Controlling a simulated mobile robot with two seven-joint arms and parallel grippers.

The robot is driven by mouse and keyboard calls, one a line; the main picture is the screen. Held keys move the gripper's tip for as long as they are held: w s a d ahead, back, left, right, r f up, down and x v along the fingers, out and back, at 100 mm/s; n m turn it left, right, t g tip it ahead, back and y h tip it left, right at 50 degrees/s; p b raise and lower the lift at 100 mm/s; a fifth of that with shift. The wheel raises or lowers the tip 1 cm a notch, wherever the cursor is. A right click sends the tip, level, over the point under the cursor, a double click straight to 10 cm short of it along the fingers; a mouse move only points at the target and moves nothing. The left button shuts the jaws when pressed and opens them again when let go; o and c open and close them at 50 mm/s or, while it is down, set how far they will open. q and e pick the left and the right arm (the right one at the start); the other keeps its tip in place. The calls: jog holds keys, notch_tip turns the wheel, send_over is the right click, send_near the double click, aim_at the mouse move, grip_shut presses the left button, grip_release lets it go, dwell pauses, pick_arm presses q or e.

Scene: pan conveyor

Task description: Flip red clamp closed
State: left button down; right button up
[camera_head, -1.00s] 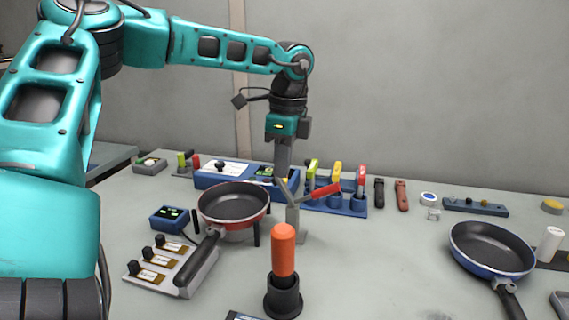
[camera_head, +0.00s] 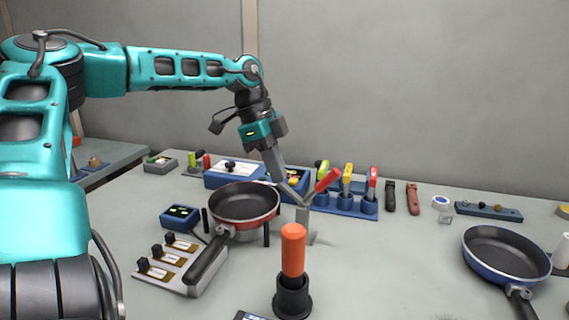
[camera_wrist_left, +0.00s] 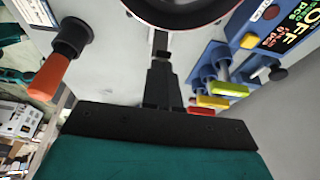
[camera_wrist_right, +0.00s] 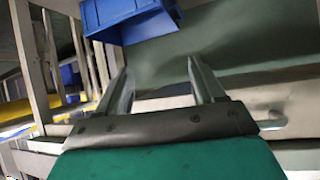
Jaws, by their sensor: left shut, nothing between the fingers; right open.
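The red clamp (camera_head: 328,180) stands on a grey post on the table, just right of the pan on the stand. Its red handle is raised at a slant, up to the right. My left gripper (camera_head: 294,194) reaches down from the upper left with its tips at the clamp's arm, left of the red handle; I cannot tell if they touch. In the left wrist view its fingers (camera_wrist_left: 162,60) are shut and empty, and I cannot make out the clamp there. My right gripper (camera_wrist_right: 158,75) is open and empty, seen only in the right wrist view.
A red pan (camera_head: 243,203) sits just left of the clamp. An orange-handled tool (camera_head: 293,250) stands upright in front. A blue rack (camera_head: 350,208) of coloured handles is behind. A blue pan (camera_head: 505,255) lies at right. A blue bin (camera_wrist_right: 115,18) shows near my right gripper.

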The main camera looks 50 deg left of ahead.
pick_arm(q)
jog(key=f+t+h, duration=0.1)
jog(key=s+a+f+h+p, duration=0.1)
jog(key=h, duration=0.1)
jog(key=a+f+t+h+p, duration=0.1)
jog(key=shift+s+a+f+t+h, duration=0.15)
jog(key=shift+t+h, duration=0.15)
jog(key=shift+h, duration=0.1)
jog(key=shift+a+f+t+h, duration=0.15)
jog(key=shift+f+t+h, duration=0.15)
jog(key=shift+f+h, duration=0.25)
pick_arm(e)
jog(key=shift+r, duration=1.3)
pick_arm(q)
jog(key=shift+r, duration=0.1)
jog(key=shift+r+p, duration=0.5)
jog(key=shift+p, duration=0.4)
jog(key=d+r+p+v, duration=0.1)
jog(key=r+p+v, duration=0.1)
jog(key=p+v, duration=0.8)
jog(key=shift+a+r, duration=0.45)
jog(key=shift+r, duration=0.15)
pick_arm(e)
jog(key=s+d+r+h, duration=0.1)
jog(key=d+r, duration=0.2)
jog(key=r, duration=0.4)
jog(key=shift+r, duration=0.25)
